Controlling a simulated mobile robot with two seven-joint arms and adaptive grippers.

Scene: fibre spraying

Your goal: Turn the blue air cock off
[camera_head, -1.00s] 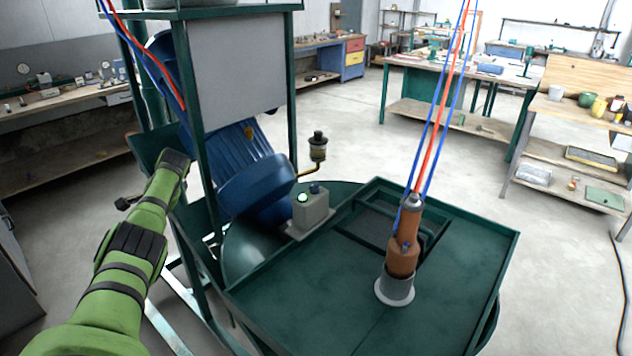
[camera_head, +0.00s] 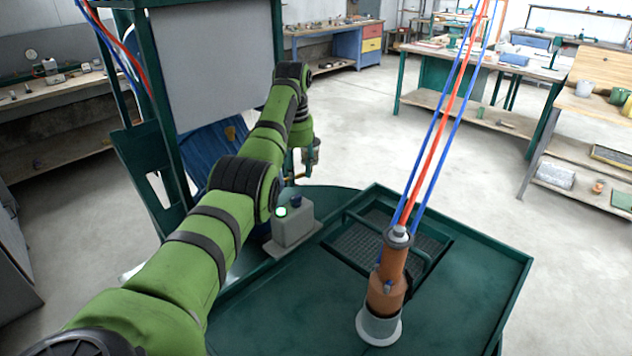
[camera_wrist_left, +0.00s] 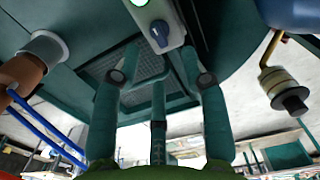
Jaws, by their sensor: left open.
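A small blue fitting (camera_head: 376,268) sits on the side of the brown cylindrical body (camera_head: 386,290), which stands in a grey collar (camera_head: 379,326) on the green table. A grey control box (camera_head: 293,225) has a green-lit button (camera_head: 281,212) and a dark blue knob (camera_head: 296,200). The knob also shows in the left wrist view (camera_wrist_left: 160,33), ahead of my fingertips. I cannot tell which blue part is the air cock. My left gripper (camera_wrist_left: 160,60) is open and empty, its fingers spread wide. In the head view my arm mostly hides it. My right gripper is not in view.
Red and blue hoses (camera_head: 437,130) rise from the brown body. A brass pipe with a dark cup (camera_wrist_left: 285,88) hangs near the box. A green frame with a grey panel (camera_head: 215,65) stands at left. The table's front middle is clear.

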